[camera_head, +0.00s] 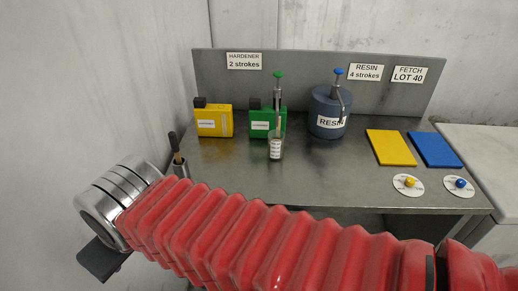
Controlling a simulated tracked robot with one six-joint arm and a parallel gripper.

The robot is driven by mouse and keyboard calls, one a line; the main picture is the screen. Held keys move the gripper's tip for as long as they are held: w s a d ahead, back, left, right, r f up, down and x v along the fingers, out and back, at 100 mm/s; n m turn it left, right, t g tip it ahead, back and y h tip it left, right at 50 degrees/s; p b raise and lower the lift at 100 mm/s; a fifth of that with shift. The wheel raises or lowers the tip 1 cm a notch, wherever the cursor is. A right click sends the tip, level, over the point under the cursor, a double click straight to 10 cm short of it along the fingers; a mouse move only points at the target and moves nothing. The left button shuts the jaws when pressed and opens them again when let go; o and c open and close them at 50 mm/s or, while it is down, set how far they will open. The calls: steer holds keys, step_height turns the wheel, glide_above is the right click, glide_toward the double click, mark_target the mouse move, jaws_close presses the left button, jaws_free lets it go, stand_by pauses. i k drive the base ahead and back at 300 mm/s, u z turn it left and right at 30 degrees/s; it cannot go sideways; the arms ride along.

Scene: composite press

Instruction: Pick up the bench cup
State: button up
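No cup is labelled as the bench cup. A small dark metallic cup (180,169) stands at the left end of the steel bench, with a dark-handled tool (174,143) upright in it. My red arm partly hides its lower part. I cannot tell whether this is the bench cup. My gripper (101,260) shows only as a dark piece below the silver wrist at the lower left, left of the bench and apart from the cup. Its fingers cannot be made out, so I cannot tell whether it is open or shut.
The bench (330,170) carries a yellow container (213,121), a green container (264,123), a small pump bottle (276,149), a blue resin pump (325,110), a yellow pad (391,148) and a blue pad (434,149). Its middle is clear. My arm crosses the front.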

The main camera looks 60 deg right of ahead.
mark_target(276, 138)
steer(key=u, duration=0.55)
steer(key=k, duration=1.6)
steer(key=z, duration=0.5)
steer(key=i, duration=1)
steer(key=z, duration=0.05)
